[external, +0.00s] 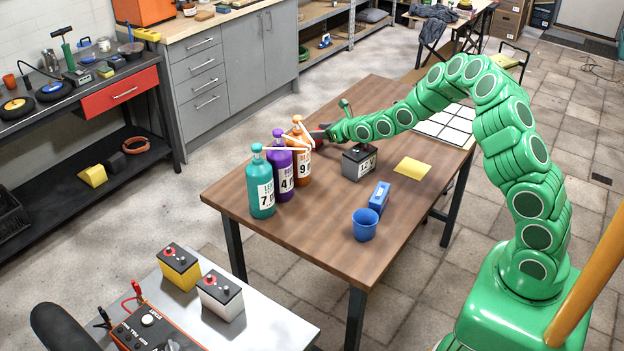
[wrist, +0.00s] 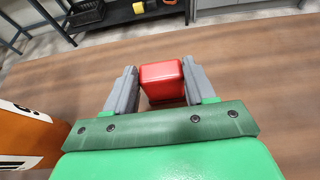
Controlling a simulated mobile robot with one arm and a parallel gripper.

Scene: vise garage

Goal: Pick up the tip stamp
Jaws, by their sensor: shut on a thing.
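A red block-like thing (wrist: 162,80), which I take for the tip stamp, sits between the two grey fingers of my gripper (wrist: 163,92) in the wrist view. The fingers are shut on its sides. In the external view my gripper (external: 320,134) is at the far left part of the wooden table, just right of the orange bottle, and a bit of red shows there. The underside of the red thing is hidden, and I cannot tell whether it touches the table.
An orange bottle (external: 301,160) stands close to the left of my gripper, also in the wrist view (wrist: 25,135). Purple (external: 280,172) and teal (external: 262,190) bottles stand beside it. A grey battery (external: 359,164), blue block (external: 379,196) and blue cup (external: 365,226) are on the table (external: 310,255).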

